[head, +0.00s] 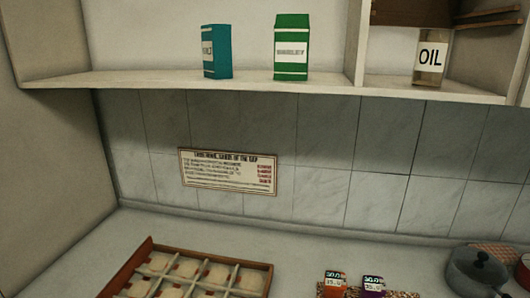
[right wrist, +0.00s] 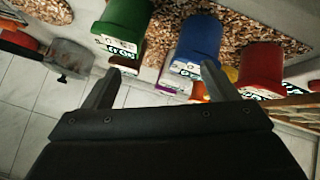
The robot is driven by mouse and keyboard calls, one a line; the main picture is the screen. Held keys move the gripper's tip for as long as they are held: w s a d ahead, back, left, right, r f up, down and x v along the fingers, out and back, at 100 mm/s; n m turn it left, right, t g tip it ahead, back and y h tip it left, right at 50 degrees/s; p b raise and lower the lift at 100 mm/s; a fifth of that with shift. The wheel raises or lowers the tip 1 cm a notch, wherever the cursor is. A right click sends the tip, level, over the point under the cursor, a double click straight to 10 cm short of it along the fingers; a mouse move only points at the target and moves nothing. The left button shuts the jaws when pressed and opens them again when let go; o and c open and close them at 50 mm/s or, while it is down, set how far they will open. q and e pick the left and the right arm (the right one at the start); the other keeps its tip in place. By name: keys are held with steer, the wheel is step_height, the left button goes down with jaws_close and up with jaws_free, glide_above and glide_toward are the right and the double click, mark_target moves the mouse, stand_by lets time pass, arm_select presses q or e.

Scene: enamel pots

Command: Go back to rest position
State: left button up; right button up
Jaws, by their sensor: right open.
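My right gripper (right wrist: 160,88) shows in the right wrist view with its two dark fingers spread apart. Nothing is between the fingers. Beyond the fingertips are a green container (right wrist: 122,20), a blue container (right wrist: 197,38) and a red container (right wrist: 262,68); I cannot tell the exact gap to them. Neither gripper shows in the head view, and my left gripper is in no view.
A wooden divided tray (head: 262,267) lies on the counter (head: 310,255). Orange (head: 334,283) and purple (head: 373,285) labelled items stand at the bottom. A lidded grey pot (head: 478,270) is at right. A shelf above (head: 250,81) holds a blue box (head: 217,50), green carton (head: 292,45) and OIL bottle (head: 431,57).

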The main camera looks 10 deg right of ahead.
steer(key=s+a+f+m+g+y, duration=0.1)
steer(key=s+a+f+g, duration=0.1)
steer(key=s, duration=0.3)
steer(key=s+a+f+g+y, duration=0.1)
steer(key=s+a+f+g, duration=0.15)
steer(key=s, duration=0.35)
step_height(320, 180, down, 26)
steer(key=d+g+b, duration=0.1)
steer(key=d+b, duration=0.1)
steer(key=s+f+b, duration=0.1)
steer(key=s+f, duration=0.6)
steer(key=f, duration=0.2)
steer(key=s+a+f+g+b, duration=0.1)
steer(key=s+f, duration=0.6)
steer(key=f, duration=0.3)
steer(key=shift+s+a+y, duration=0.2)
steer(key=shift+s+y, duration=0.05)
steer(key=shift+y, duration=0.15)
